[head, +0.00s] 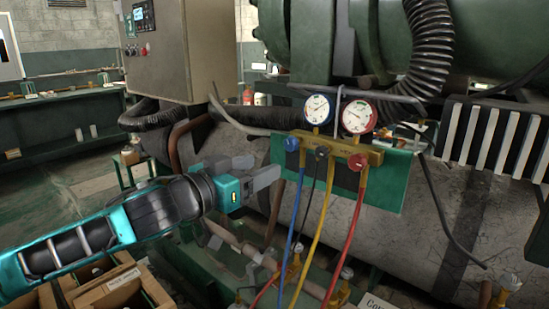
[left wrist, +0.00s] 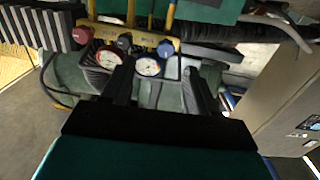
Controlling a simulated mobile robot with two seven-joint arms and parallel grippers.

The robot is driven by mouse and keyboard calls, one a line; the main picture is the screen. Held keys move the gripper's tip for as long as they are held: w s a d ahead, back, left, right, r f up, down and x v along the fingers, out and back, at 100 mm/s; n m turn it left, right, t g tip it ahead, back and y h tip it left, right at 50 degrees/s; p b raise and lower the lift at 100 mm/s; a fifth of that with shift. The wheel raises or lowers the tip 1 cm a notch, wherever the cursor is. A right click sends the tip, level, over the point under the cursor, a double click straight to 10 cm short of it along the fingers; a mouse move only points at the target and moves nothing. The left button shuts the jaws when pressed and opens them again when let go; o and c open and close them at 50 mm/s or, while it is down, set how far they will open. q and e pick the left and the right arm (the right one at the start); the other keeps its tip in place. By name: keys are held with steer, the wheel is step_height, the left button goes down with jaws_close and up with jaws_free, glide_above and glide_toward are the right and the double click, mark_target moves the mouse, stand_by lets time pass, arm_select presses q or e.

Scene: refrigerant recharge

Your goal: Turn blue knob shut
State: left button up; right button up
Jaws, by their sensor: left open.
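The blue knob (head: 291,143) is on the left end of the brass gauge manifold (head: 335,149), which is mounted on a green plate (head: 385,190). It also shows in the left wrist view (left wrist: 166,48), which is turned upside down. My left gripper (head: 267,170) is open and empty, to the left of the knob and a little below it in the head view. In the left wrist view the fingers (left wrist: 158,76) stand apart, with the knob beyond their tips and not touched. My right gripper is not in view.
A blue-rimmed gauge (head: 318,109) and a red-rimmed gauge (head: 358,117) rise above the manifold. A red knob (head: 357,162) is at its right. Blue, yellow and red hoses (head: 322,235) hang below. Cardboard boxes (head: 120,285) stand at the lower left.

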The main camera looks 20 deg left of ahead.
mark_target(289, 143)
arm_select(q)
steer(key=shift+y, duration=0.3)
steer(key=x, duration=0.4)
steer(key=r+x, duration=0.1)
steer(key=x, duration=0.3)
steer(key=a+x, duration=0.1)
steer(key=x, duration=0.3)
steer(key=shift+w+r, duration=0.4)
steer(key=shift+c, duration=0.4)
steer(key=c, duration=1)
steer(key=shift+o, duration=0.2)
steer(key=shift+p, duration=0.5)
